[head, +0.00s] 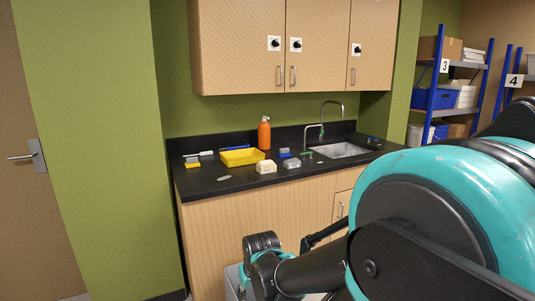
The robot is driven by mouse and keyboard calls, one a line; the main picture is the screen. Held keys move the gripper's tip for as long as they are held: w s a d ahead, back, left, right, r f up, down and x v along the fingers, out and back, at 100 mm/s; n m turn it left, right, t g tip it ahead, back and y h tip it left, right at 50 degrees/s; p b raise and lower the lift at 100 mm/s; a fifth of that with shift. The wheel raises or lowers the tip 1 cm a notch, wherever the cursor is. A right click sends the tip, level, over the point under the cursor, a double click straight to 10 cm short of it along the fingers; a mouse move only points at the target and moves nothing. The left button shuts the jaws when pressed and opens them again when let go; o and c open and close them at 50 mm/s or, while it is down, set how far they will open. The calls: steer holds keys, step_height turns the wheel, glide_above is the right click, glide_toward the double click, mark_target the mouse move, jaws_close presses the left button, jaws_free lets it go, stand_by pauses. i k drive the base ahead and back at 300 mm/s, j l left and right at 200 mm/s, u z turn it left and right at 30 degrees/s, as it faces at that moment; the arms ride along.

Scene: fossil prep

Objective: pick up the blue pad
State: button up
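A small blue item (284,155), which looks like the blue pad, lies on the black countertop (225,185), between the yellow tray and the sink. It has a grey part on top and is too small to make out clearly. Another small dark blue item (373,139) lies at the right end of the counter, behind the sink; I cannot tell what it is. My arm fills the lower right, well in front of the counter. A black part that may belong to my gripper (325,233) shows behind my arm; its fingertips are hidden.
On the counter are a yellow tray (242,158), an orange bottle (264,133), a pale block (266,167), a clear container (292,163), a yellow-and-grey item (192,162) and a sink (340,150) with a tall faucet (322,112). Cabinets (240,50) hang above. Shelves (440,90) stand right.

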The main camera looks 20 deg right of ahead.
mark_target(283, 152)
steer(key=i+l+u, duration=0.15)
steer(key=l, duration=0.55)
steer(key=i+l+u, duration=0.2)
steer(key=l, duration=0.55)
steer(key=l+u, duration=0.15)
steer(key=l, duration=0.6)
